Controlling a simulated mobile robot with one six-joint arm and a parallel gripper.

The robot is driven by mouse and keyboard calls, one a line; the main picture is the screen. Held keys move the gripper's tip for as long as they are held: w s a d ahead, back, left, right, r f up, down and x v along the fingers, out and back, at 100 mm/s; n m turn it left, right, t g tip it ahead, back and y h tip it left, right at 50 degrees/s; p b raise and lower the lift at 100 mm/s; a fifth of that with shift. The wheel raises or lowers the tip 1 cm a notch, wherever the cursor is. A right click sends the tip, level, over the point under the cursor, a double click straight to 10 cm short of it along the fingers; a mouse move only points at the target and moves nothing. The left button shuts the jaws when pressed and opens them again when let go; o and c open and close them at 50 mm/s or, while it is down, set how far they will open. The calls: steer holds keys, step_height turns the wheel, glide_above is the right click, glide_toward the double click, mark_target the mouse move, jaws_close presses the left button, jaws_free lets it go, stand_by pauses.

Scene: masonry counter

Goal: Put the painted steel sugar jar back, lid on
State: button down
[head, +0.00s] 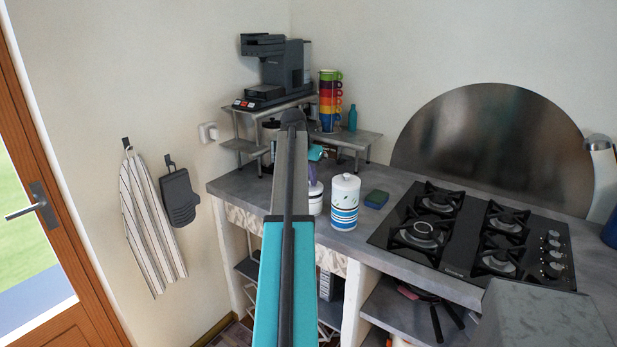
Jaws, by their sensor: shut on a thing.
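I cannot tell whether the left container touches the counter.
A blue-green sponge (376,199) lies right of the banded jar, before the gas hob (470,235). Behind stand a metal shelf (355,138), a coffee machine (275,70), stacked coloured cups (330,100) and a teal bottle (352,118). Some counter (345,240) in front is clear.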

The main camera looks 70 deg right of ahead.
steer(key=shift+f, duration=1)
steer(key=shift+a, duration=0.1)
stand_by(1.2)
steer(key=shift+f+p, duration=0.15)
steer(key=shift+p, duration=0.4)
stand_by(1.6)
steer(key=c, duration=1.2)
jaws_free()
steer(key=shift+o, duration=0.2)
steer(key=shift+r+p, duration=2.1)
steer(key=shift+r, duration=1.45)
